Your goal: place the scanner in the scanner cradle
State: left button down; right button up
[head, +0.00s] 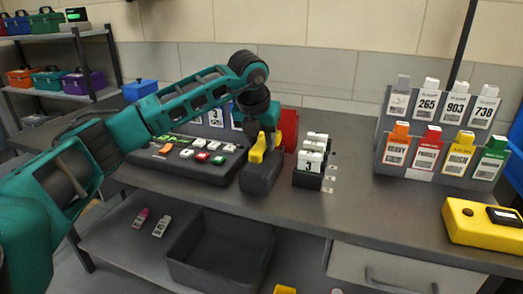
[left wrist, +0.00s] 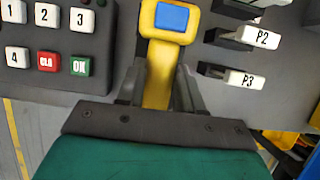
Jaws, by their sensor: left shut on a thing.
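The yellow scanner (head: 257,151) is in my left gripper (head: 264,140), at the top of a dark grey block that looks like the scanner cradle (head: 260,180). In the left wrist view the scanner (left wrist: 158,75) has a blue face at its far end and lies between the two fingers of my left gripper (left wrist: 157,88), which are shut on it. I cannot tell whether the scanner is seated in the cradle or just above it. My right gripper is not in view.
A keypad console (head: 190,156) stands left of the cradle. A dark holder with white labelled tabs (head: 310,160) is close on its right. A rack of labelled cards (head: 440,125) and a yellow device (head: 470,222) are further right. The counter front (head: 350,215) is clear.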

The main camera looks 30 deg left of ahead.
pick_arm(q)
notch_tip(320, 180, down, 2)
jog(key=shift+f, duration=0.25)
jog(key=c, duration=1.2)
grip_release()
jog(key=shift+f, duration=0.1)
jog(key=o, duration=0.5)
jog(key=shift+c, duration=0.2)
